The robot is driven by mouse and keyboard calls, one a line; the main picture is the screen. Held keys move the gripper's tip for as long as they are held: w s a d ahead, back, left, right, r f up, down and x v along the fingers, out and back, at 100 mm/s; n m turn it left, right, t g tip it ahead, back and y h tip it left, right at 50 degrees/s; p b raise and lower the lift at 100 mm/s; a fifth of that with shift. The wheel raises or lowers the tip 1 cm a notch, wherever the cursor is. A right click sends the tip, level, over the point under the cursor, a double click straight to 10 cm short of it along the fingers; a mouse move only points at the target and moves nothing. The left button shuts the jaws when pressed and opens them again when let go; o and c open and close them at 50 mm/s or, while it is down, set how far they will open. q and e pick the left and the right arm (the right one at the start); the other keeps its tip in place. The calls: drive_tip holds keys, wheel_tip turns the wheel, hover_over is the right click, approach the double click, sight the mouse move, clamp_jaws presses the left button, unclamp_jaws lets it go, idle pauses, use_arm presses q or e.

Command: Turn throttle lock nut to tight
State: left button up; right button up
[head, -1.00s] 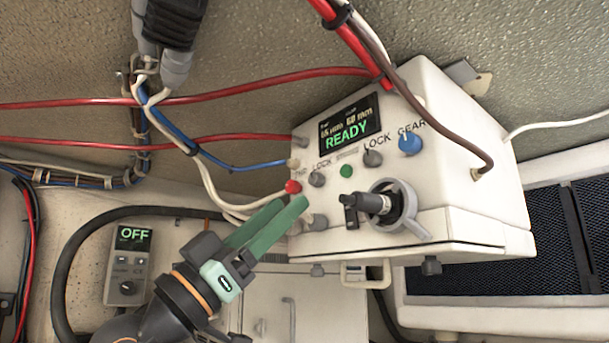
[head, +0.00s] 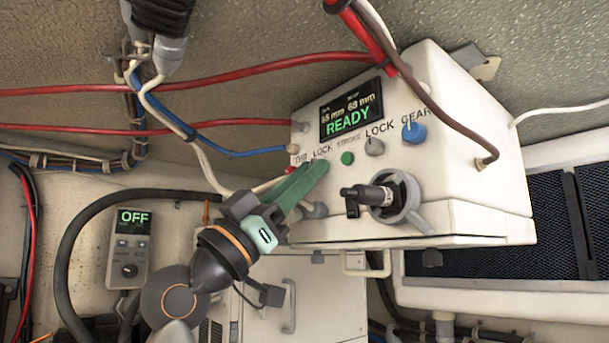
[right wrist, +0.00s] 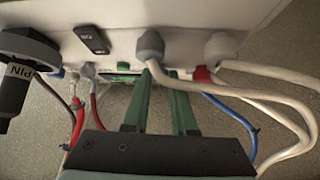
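The white control box (head: 455,190) is on the textured wall. Its screen (head: 350,110) reads READY. My right gripper (head: 317,168) has its two green fingers at the left of the panel face, just below the THR LOCK label. The grey throttle lock nut is hidden behind the fingertips, so contact and its turn angle cannot be told. In the right wrist view the right gripper (right wrist: 161,72) shows its fingers apart with a gap between them, reaching past the cable glands (right wrist: 150,46). My left gripper is not in view.
Beside the fingers are a red knob (head: 290,170) and a green button (head: 347,158). A grey LOCK knob (head: 375,147), a blue GEAR knob (head: 414,133) and a black-handled rotary part (head: 372,196) are further right. Red, blue and white cables run close by at left.

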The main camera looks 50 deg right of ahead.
clamp_jaws()
drive_tip(key=shift+w+m+g+y, duration=0.1)
drive_tip(key=shift+m+g+y, duration=0.8)
drive_tip(key=shift+m+g, duration=0.75)
drive_tip(key=o, duration=0.5)
unclamp_jaws()
